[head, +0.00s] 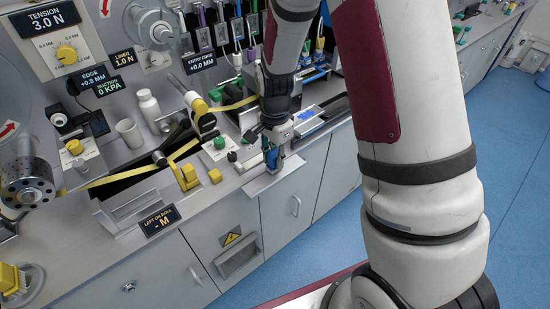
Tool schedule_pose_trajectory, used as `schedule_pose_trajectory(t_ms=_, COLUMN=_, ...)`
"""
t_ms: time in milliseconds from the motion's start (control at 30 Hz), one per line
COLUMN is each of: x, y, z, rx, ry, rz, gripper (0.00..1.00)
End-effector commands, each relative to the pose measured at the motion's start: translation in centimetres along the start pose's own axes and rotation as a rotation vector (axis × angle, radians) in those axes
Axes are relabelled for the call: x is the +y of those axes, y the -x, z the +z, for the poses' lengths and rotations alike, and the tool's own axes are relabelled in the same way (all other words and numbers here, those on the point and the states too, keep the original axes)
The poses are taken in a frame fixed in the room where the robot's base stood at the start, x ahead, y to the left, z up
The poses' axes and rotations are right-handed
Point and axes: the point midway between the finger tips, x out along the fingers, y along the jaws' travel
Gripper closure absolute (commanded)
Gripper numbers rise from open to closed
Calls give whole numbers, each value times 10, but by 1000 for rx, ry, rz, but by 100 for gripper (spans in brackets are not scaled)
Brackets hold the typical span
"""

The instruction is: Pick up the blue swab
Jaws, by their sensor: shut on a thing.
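My gripper (271,158) is low over the front edge of the bench, pointing down. It is shut on a small blue thing, which I take to be the blue swab (271,160). Only a little blue shows between the fingers, and the rest is hidden by the gripper. A pale grey ledge or tray (262,183) lies right below the gripper at the bench edge. I cannot tell whether the blue thing touches it.
A yellow strip (105,180) runs across the bench past rollers. Yellow blocks (187,177), a green-button box (219,150), a white bottle (148,105) and a cup (129,133) stand left of the gripper. Coloured tools (221,32) hang behind. The blue floor (330,210) is clear.

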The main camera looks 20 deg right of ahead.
Motion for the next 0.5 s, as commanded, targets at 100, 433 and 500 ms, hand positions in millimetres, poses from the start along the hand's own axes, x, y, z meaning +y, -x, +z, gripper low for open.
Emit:
schedule_pose_trajectory(t_ms=100, x=0, y=8, z=0, rx=1, ry=0, rz=-2, gripper=100)
schedule_pose_trajectory(t_ms=433, x=28, y=36, z=0, rx=-1, ry=-2, rz=1, gripper=100)
schedule_pose_trajectory(t_ms=500, x=45, y=38, z=0, rx=-1, ry=-3, rz=0, gripper=100)
